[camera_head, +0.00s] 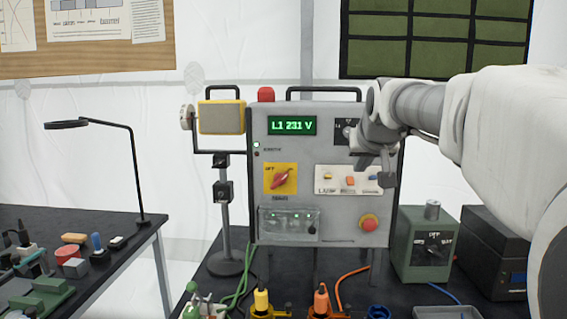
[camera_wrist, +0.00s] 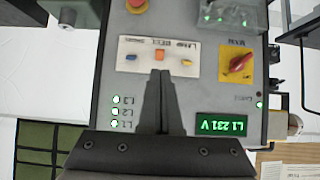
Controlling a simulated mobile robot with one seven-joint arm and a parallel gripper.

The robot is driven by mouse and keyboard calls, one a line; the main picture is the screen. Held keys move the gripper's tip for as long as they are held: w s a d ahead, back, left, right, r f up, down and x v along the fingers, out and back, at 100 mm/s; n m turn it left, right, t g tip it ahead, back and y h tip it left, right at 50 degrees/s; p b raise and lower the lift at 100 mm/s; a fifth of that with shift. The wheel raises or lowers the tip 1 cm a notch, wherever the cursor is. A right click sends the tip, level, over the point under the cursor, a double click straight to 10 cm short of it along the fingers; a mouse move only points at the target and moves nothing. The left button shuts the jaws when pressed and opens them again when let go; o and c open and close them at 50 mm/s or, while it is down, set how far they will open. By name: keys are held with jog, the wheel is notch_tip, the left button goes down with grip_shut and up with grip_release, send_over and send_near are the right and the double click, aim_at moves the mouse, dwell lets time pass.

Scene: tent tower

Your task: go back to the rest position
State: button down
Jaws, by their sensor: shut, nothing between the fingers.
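My gripper (camera_head: 375,170) is shut and empty, in front of the upper right part of the grey control panel (camera_head: 340,217). In the wrist view, my gripper (camera_wrist: 161,78) shows its two fingers together, over the panel's face (camera_wrist: 210,92), close to the white switch plate (camera_wrist: 131,62). I cannot tell whether the fingertips touch the panel. My white arm reaches in from the right in the head view. The panel carries a green display reading "L1 231 V" (camera_head: 292,125), a red rotary switch on a yellow plate (camera_head: 281,179) and a red push button (camera_head: 369,223).
A yellow lamp (camera_head: 222,117) on a stand is left of the panel. A green box (camera_head: 426,245) and a black unit (camera_head: 492,255) stand to the right. Coloured connectors (camera_head: 262,300) lie in front. A side table (camera_head: 128,250) with small parts is at left.

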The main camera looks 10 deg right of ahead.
jog(key=s+a+f+g+p, duration=0.1)
jog(key=s+a+f+p, duration=0.2)
jog(key=s, duration=0.7)
jog(key=s+a+f+n+g+y+p, duration=0.1)
jog(key=s+a+f+g+p, duration=0.1)
jog(key=s, duration=0.8)
jog(key=s+a+f+n+g+y+p, duration=0.1)
jog(key=s+a+f+p, duration=0.3)
jog(key=s, duration=0.6)
jog(key=shift+a+f+g+p, duration=0.25)
jog(key=shift+a+g+p, duration=0.15)
jog(key=shift+a+p, duration=0.55)
jog(key=shift+w+d+r, duration=0.1)
jog(key=shift+w, duration=0.05)
